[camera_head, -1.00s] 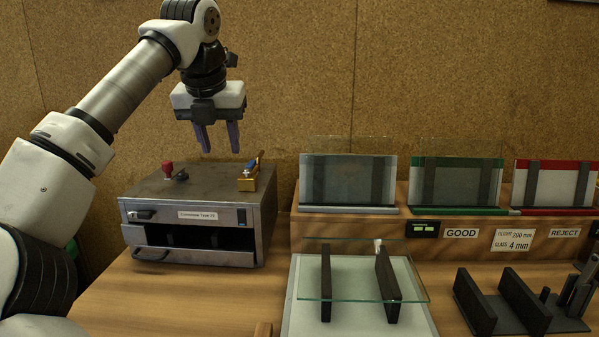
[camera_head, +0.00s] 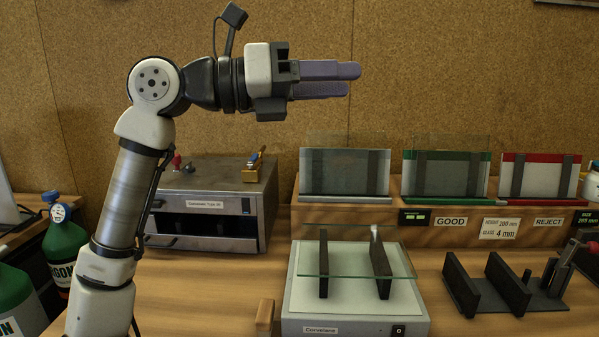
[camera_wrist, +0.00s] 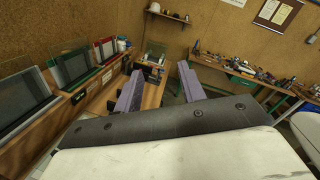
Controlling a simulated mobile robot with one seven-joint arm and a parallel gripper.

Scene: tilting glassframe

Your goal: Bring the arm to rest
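My gripper (camera_head: 352,80) is held up in the air in front of the cork wall, pointing right, well above the bench. In the wrist view its two purple fingers (camera_wrist: 160,84) stand apart with nothing between them. My arm rises at the left of the head view, bends at the elbow, and its wrist is level. The gripper touches nothing.
A dark stand (camera_head: 545,300) is at right. Green gas cylinders (camera_head: 65,240) stand at left.

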